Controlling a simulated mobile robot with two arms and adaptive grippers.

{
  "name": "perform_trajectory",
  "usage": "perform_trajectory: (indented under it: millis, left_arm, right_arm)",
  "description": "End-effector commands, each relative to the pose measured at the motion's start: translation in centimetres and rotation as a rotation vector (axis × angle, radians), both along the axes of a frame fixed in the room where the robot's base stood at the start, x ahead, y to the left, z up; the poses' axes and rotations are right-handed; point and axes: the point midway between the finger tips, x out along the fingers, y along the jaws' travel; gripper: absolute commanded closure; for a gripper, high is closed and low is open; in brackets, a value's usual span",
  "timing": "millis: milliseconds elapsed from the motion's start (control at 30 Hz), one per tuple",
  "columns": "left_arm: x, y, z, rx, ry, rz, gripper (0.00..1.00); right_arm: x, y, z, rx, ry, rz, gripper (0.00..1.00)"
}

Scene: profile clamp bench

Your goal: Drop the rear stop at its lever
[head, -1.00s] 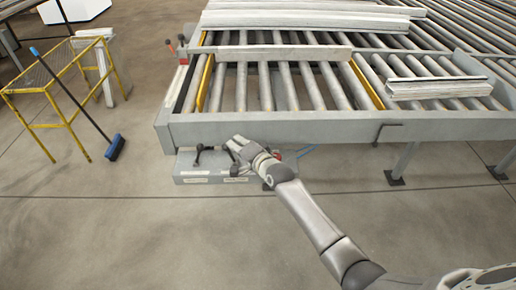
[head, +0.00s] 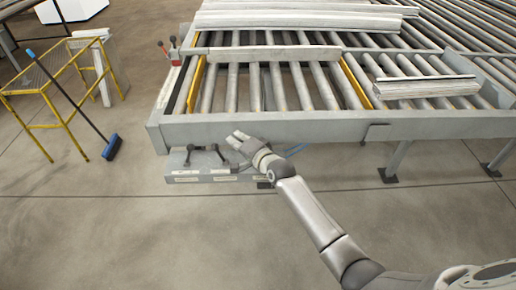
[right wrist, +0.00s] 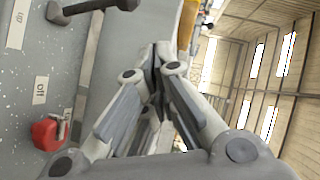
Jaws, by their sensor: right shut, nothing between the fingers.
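A grey control box (head: 200,178) with white labels sits below the front left corner of the roller table. Two dark levers stand on it, a left one (head: 189,152) and a right one (head: 218,152). My right gripper (head: 236,138) is shut and empty, just right of and above the right lever, apart from it. In the right wrist view its closed fingers (right wrist: 160,68) show beside the grey panel with "up" and "off" labels. A dark lever (right wrist: 92,9) and a red knob (right wrist: 46,133) show there. I cannot tell which part is the rear stop. My left gripper is not in view.
The roller table's front rail (head: 280,128) runs just behind my right gripper. A pale bar (head: 260,53) lies across the rollers, between yellow strips. Red-tipped handles (head: 173,42) stand at the table's left edge. A yellow stand (head: 50,90) and blue broom (head: 112,147) are left. Floor in front is clear.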

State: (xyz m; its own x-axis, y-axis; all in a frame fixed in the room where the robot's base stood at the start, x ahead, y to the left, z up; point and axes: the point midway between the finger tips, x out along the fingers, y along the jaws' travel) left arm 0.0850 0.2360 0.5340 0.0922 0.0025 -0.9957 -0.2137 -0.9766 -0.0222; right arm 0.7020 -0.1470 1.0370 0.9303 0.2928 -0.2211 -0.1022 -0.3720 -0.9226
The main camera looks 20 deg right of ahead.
Motion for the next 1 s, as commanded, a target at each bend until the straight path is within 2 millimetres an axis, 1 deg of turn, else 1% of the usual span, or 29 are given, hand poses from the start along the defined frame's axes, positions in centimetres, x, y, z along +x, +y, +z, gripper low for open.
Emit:
perform_trajectory:
  millis: [33,133,200,267,500,600,800,900,1000]
  left_arm:
    - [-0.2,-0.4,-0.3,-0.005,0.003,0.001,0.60]
    - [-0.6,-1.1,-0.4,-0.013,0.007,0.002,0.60]
    - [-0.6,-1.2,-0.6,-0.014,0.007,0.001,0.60]
    - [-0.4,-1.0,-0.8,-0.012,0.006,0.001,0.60]
    - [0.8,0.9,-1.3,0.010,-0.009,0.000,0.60]
    - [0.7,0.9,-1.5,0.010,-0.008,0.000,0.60]
    - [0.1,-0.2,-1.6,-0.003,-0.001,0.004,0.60]
    - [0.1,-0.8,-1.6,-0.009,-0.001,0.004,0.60]
    - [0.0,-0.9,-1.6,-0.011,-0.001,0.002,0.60]
  right_arm:
    - [-0.7,-0.1,-0.3,0.001,0.004,0.000,1.00]
    - [-1.8,-0.4,0.1,0.000,0.003,0.000,1.00]
    - [-2.6,-0.6,0.3,0.000,0.003,0.000,1.00]
    - [-3.4,-0.9,0.6,0.000,0.002,0.000,1.00]
    - [-6.6,-1.8,1.7,-0.002,0.004,0.000,1.00]
    - [-7.6,-2.0,2.0,-0.002,0.005,-0.001,1.00]
    - [-8.6,-2.3,2.5,-0.002,0.005,-0.001,1.00]
    - [-8.7,-2.3,2.6,-0.002,0.005,-0.001,1.00]
    - [-8.6,-2.3,2.6,-0.002,0.005,-0.001,1.00]
